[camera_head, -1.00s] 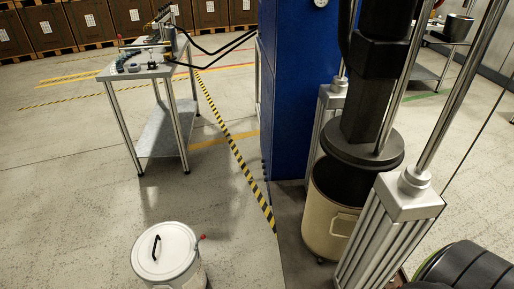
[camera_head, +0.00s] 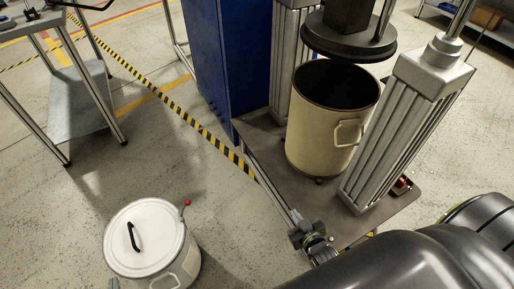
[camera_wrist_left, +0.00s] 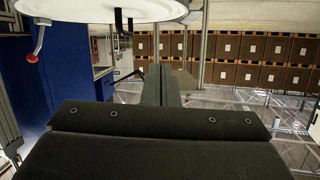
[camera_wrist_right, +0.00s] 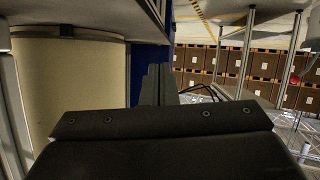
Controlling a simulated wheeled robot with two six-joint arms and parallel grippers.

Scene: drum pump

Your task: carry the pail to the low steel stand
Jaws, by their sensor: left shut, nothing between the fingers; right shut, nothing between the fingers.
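A white round pail (camera_head: 150,243) with a flat lid, a black handle and a red-knobbed lever stands upright on the floor at the lower left of the head view. Its lid shows at the top of the left wrist view (camera_wrist_left: 105,9). My left gripper (camera_head: 113,284) is shut at the pail's lower left edge; I cannot tell whether it touches. My right gripper (camera_head: 298,222) is shut and empty near the press base's front edge. A steel table (camera_head: 80,108), perhaps the stand, is cut off at the upper left.
An open beige drum (camera_head: 310,140) with a side handle stands on the press base plate (camera_head: 270,150), under a dark round plate (camera_head: 345,42). A grey column (camera_head: 400,125) and a blue cabinet (camera_head: 215,60) flank it. Striped tape (camera_head: 165,100) crosses the floor. Floor between pail and table is clear.

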